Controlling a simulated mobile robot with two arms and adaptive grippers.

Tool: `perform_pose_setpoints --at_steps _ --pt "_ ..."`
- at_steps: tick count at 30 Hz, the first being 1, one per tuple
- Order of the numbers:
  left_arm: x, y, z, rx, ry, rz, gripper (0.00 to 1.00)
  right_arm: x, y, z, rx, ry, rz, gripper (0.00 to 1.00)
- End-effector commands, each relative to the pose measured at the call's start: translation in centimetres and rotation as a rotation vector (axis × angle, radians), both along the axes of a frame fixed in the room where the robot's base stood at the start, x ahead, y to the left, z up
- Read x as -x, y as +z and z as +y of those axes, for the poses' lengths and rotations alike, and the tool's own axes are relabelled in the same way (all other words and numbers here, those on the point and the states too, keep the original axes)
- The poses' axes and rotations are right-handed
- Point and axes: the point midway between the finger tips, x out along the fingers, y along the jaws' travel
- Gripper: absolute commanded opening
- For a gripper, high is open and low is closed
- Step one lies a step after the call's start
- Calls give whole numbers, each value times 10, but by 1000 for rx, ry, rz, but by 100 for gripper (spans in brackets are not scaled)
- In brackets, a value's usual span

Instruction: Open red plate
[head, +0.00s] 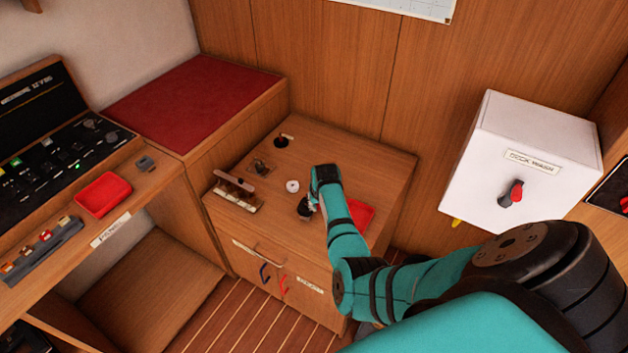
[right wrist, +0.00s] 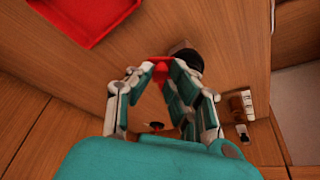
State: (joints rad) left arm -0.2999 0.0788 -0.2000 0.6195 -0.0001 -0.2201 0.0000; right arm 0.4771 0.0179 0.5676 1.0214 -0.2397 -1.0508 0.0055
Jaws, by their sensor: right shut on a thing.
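My right gripper (right wrist: 160,68) is shut on a small red piece (right wrist: 160,76) in the right wrist view. A dark round knob with a pale base (right wrist: 187,58) stands just behind the fingertips. In the head view the right gripper (head: 309,207) is low over the wooden cabinet top (head: 345,152); the arm hides part of it and the red piece is not clear there. A flat red plate or tray (head: 361,214) lies right of the gripper, partly behind the arm. It also shows at the upper left of the wrist view (right wrist: 88,18). My left gripper is out of view.
A small white ring (head: 292,186), a labelled rack (head: 235,193) and small black fittings (head: 281,141) are on the cabinet top. A red-topped box (head: 192,105) stands left, a white wall box (head: 515,190) right.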

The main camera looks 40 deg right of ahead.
Motion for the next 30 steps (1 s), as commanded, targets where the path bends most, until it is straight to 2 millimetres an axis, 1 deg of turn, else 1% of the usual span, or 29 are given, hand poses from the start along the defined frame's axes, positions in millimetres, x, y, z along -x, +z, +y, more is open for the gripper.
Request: perform_pose_setpoints --at_steps 1,3,10,14,21,30 --pt "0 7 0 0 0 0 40 2 3 -6 3 44 3 0" --pt "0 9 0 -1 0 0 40 2 2 -10 4 111 3 0" --pt "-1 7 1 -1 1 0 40 1 -1 -23 3 328 3 0" --pt "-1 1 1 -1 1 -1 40 -2 -3 -30 2 449 2 0" --pt "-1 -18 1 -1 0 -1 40 -7 -5 -40 1 643 3 0" --pt "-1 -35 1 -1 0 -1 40 -12 -3 -47 0 799 2 0"
